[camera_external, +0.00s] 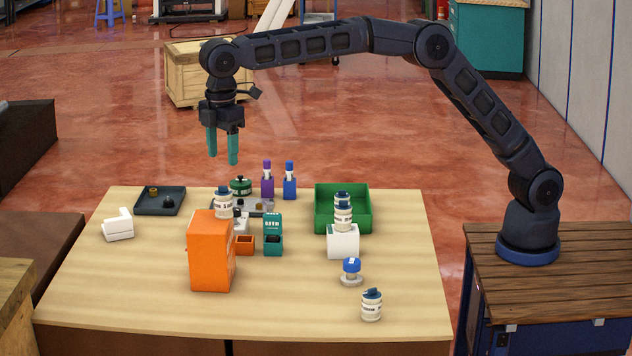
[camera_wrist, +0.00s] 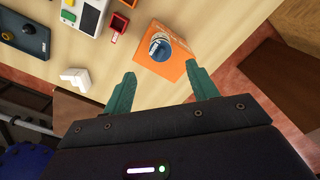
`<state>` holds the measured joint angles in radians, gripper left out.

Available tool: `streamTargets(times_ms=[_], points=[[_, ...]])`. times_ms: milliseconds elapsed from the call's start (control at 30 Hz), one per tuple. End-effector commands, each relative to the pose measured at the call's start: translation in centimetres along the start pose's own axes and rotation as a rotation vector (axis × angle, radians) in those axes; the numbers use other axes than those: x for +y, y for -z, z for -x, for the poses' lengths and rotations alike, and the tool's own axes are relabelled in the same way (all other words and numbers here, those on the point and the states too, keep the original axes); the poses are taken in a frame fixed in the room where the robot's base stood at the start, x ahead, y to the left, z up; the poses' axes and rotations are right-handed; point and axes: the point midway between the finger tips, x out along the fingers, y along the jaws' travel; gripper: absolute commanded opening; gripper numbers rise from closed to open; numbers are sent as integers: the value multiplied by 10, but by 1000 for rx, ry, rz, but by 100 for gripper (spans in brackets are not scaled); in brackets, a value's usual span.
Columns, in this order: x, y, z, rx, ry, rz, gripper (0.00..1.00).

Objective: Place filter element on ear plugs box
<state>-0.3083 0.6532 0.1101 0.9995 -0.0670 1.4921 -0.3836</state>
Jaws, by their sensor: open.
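The orange box (camera_external: 210,258), which appears to be the ear plugs box, stands upright on the table's left half. A white canister with a dark blue top (camera_external: 223,203), which looks like the filter element, stands on the orange box. The canister (camera_wrist: 160,46) also shows on the orange box (camera_wrist: 157,68) in the wrist view, near the box's far edge. My gripper (camera_external: 222,158) is open and empty, pointing down above the box and canister, clear of both. Its two teal fingers show apart in the wrist view (camera_wrist: 160,73).
Similar canisters (camera_external: 343,216) are stacked on a white block (camera_external: 342,243) before a green tray (camera_external: 328,222). Another canister (camera_external: 371,306) stands at the front right near a blue-topped part (camera_external: 351,270). A teal dispenser (camera_external: 273,235) and small orange bin (camera_external: 244,246) stand close behind the box.

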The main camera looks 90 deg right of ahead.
Motion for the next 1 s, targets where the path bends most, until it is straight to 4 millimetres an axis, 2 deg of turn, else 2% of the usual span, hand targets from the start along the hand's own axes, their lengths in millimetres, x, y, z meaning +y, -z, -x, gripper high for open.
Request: streamTargets(times_ms=[167, 267, 400, 633, 800, 1000], points=[[1, -21, 18, 15, -11, -25, 58], [1, -48, 37, 28, -22, -55, 58], [-1, -92, 61, 52, -39, -106, 58], [-9, -168, 91, 91, -64, -193, 58], [-20, -227, 105, 121, -82, -260, 58], [-37, -297, 112, 158, -101, -339, 58]])
